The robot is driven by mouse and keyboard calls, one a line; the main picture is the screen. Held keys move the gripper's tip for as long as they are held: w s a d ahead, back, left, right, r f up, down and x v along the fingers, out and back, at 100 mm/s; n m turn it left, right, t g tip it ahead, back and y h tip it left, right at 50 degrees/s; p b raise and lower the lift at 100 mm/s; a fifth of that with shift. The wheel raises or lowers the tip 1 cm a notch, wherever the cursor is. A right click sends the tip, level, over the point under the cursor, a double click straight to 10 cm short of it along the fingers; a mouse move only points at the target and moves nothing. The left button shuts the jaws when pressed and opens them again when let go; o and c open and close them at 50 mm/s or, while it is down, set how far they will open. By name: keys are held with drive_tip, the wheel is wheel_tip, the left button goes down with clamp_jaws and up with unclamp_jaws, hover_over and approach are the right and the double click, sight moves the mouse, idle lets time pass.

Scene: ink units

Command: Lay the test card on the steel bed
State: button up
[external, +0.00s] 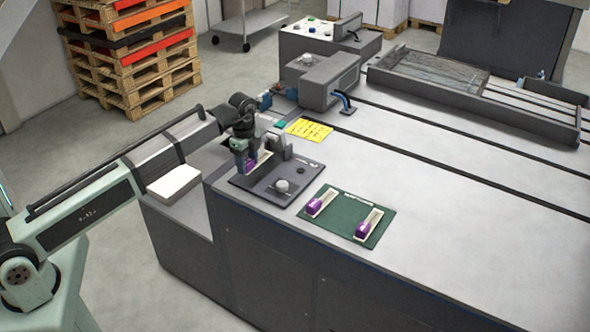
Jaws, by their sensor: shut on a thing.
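My gripper (248,155) is shut on a small purple-and-white ink unit (263,157), over the back left part of a dark plate (245,181). The fingers hide part of the unit, and I cannot tell if it touches the plate or a holder there. No thing is clearly marked as the test card. A white block, perhaps a stack of cards (174,181), lies on the lower ledge at the bench's left. The wide pale-grey bench top (470,215) may be the steel bed.
A green mat (341,216) holds two more purple-and-white units. The dark plate carries a round knob (282,186) and an upright grey block. A yellow note (310,130) and a grey machine head (329,80) are behind.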

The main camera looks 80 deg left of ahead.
sight(248, 171)
drive_tip(key=shift+f, duration=2.05)
drive_tip(key=shift+f, duration=0.2)
drive_tip(key=o, duration=1)
wheel_tip(248, 171, up, 12)
drive_tip(key=shift+r, duration=0.2)
